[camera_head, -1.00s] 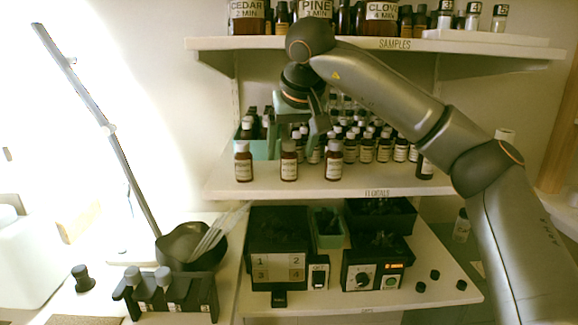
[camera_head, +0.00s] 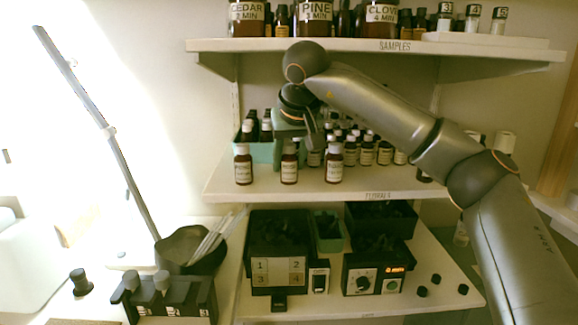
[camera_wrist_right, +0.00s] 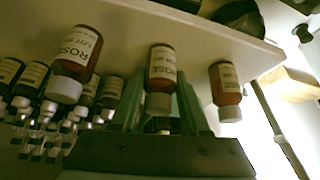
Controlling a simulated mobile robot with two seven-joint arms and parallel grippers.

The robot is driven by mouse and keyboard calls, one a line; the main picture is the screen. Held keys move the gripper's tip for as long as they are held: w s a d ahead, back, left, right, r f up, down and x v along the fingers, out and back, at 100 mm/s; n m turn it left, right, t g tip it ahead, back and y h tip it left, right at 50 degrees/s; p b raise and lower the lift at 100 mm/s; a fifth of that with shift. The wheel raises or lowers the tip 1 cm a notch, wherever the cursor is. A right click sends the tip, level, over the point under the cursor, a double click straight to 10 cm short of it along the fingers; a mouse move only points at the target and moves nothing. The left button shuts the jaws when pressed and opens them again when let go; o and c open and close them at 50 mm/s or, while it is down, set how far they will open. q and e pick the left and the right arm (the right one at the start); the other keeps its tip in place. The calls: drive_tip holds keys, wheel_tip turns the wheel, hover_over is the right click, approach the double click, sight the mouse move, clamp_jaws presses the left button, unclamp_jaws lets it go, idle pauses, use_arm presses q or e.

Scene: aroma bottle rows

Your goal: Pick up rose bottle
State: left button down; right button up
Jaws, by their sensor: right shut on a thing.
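Three small brown bottles with white caps stand in front on the middle shelf. The right-hand bottle (camera_head: 333,163) shows at left in the wrist view (camera_wrist_right: 76,60), also labelled ROSE. The left-hand bottle (camera_head: 243,165) stands apart. My left gripper is not in view.
Several more bottles (camera_head: 367,152) stand in rows behind, and a green bin (camera_head: 262,153) is at the left. The upper shelf (camera_head: 300,45) with jars hangs above my right arm. Below are a black heater box (camera_head: 376,277) and a rack (camera_head: 165,300).

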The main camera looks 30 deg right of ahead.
clamp_jaws()
drive_tip(key=shift+r, duration=0.1)
